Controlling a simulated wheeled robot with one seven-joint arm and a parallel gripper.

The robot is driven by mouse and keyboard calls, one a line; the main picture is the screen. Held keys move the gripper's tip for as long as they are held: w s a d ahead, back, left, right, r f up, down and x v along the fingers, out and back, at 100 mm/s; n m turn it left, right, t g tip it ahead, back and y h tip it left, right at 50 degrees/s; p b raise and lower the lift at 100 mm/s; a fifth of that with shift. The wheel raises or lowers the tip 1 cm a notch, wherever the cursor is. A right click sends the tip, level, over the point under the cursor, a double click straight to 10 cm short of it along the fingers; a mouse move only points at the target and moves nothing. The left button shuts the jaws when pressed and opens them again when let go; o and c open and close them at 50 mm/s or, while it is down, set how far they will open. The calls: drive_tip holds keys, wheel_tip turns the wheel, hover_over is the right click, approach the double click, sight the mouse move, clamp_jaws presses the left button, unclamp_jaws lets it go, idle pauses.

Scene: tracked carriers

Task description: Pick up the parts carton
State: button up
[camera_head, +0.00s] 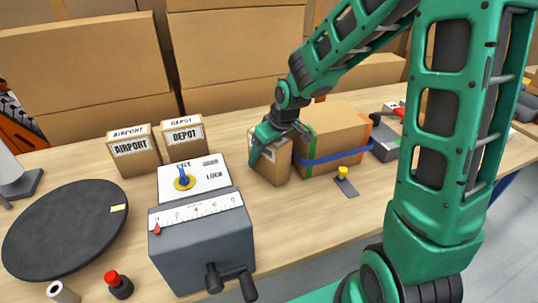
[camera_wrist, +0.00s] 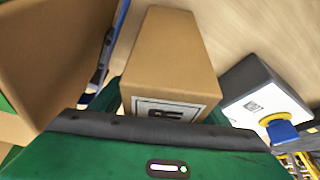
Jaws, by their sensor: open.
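A small brown carton (camera_head: 272,168) stands on the table under my gripper (camera_head: 274,142); its white label is mostly covered, so I cannot read whether it is the parts carton. My gripper is open, with its green fingers down at the carton's upper part. I cannot tell whether they touch it. In the wrist view the carton (camera_wrist: 168,52) fills the middle, and its label is partly cut off by my gripper (camera_wrist: 160,118).
A larger taped box (camera_head: 335,135) stands close on the right. Cartons marked AIRPORT (camera_head: 136,165) and DEPOT (camera_head: 185,150) stand left. A grey device with a crank (camera_head: 203,240) is in front, beside a black turntable (camera_head: 65,235). A yellow-knobbed latch (camera_head: 343,178) lies right.

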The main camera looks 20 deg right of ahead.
drive_tip(key=shift+f, duration=0.25)
idle(0.4)
drive_tip(key=shift+r, duration=0.1)
drive_tip(key=c, duration=1.6)
